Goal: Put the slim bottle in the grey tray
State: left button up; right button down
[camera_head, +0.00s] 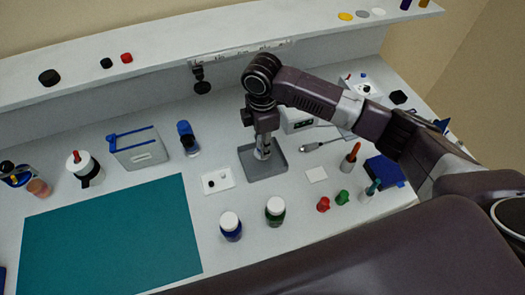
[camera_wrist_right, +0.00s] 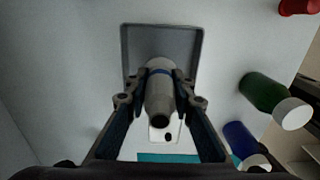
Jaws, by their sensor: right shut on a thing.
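The slim bottle (camera_wrist_right: 159,94) is pale grey with a blue band and a dark top, seen nearly end-on in the right wrist view. My right gripper (camera_wrist_right: 160,88) is shut on it, one finger on each side. The grey tray (camera_wrist_right: 190,42) is a shallow square with a raised rim, behind the bottle in that view. In the head view my right gripper (camera_head: 262,150) points down over the tray (camera_head: 274,173), and the fingers largely hide the bottle. I cannot tell whether the bottle's base touches the tray floor. My left gripper is not in view.
A white plate with small dark spots (camera_head: 218,181) lies just left of the tray. Blue (camera_head: 231,232) and green (camera_head: 275,215) white-capped jars stand in front. A teal mat (camera_head: 110,240) covers the left front.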

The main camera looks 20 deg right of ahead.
notch_tip(320, 180, down, 4)
jog(key=shift+f+p, duration=0.1)
jog(key=shift+p, duration=0.3)
jog(key=shift+f, duration=0.15)
jog(key=c, duration=1.7)
grip_release()
jog(key=shift+o, duration=0.2)
notch_tip(320, 180, up, 12)
jog(key=shift+r+b, duration=0.1)
jog(key=shift+b, duration=1)
